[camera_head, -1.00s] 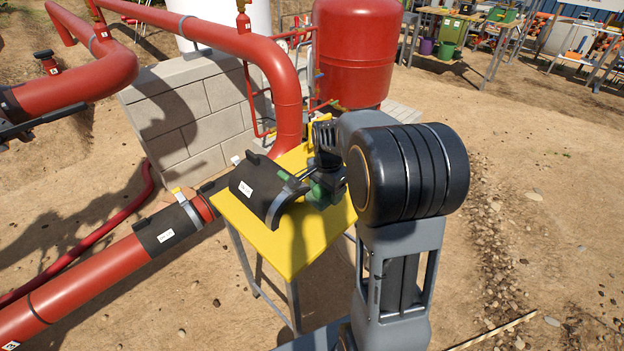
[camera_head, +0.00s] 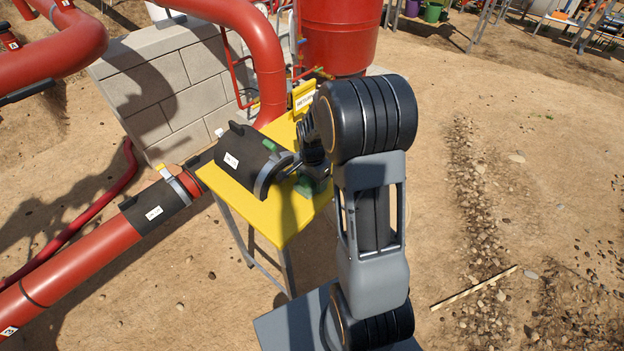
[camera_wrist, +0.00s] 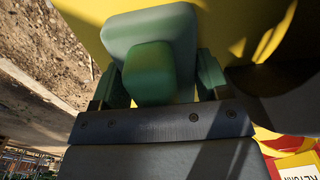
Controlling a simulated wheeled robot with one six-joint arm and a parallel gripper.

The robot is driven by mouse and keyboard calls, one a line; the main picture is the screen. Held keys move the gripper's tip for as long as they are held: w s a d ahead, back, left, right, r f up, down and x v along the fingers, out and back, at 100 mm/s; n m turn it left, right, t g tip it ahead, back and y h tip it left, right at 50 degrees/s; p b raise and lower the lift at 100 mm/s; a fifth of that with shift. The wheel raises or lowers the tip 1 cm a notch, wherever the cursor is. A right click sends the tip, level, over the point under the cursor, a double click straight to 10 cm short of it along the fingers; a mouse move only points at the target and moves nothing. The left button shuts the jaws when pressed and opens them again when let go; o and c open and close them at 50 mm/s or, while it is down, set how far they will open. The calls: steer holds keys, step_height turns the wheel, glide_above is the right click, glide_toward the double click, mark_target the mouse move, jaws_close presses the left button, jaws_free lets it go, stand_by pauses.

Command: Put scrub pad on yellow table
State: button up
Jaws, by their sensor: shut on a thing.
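The yellow table (camera_head: 262,215) stands in front of the block wall. The scrub pad, a green block with a raised grip, fills the upper middle of the wrist view (camera_wrist: 150,38). My gripper (camera_wrist: 155,75) is shut on the pad's grip, a finger on each side. In the head view my gripper (camera_head: 312,168) is low over the right part of the table, and the green pad (camera_head: 308,187) shows partly below it. Yellow tabletop lies behind the pad in the wrist view. I cannot tell whether the pad touches the table.
A black half-shell pipe cover (camera_head: 240,160) with a white label lies on the table, close left of my gripper. A yellow sign (camera_head: 304,97) stands at the table's back edge. A red pipe (camera_head: 262,60) rises behind. Bare tabletop is free at the front.

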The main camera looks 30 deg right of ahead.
steer(key=shift+f, duration=0.1)
steer(key=o, duration=0.9)
step_height(320, 180, up, 11)
steer(key=shift+r, duration=0.1)
steer(key=shift+s+a+r, duration=0.1)
steer(key=shift+r, duration=0.25)
steer(key=s+a+r+n+t, duration=0.1)
steer(key=s+a+n, duration=0.2)
steer(key=s+n, duration=0.1)
steer(key=s+a+r+n+t, duration=0.1)
steer(key=s+a+n, duration=0.2)
steer(key=s+n, duration=0.2)
steer(key=s+a+r+n+t, duration=0.1)
steer(key=s+a+n, duration=0.2)
steer(key=s+n, duration=0.1)
steer(key=shift+s+a+r+n, duration=0.1)
steer(key=shift+s+n, duration=0.05)
steer(key=shift+s, duration=0.25)
steer(key=shift+s+a+r+n, duration=0.1)
steer(key=shift+s+n, duration=0.05)
steer(key=shift+s, duration=0.25)
steer(key=shift+p, duration=0.3)
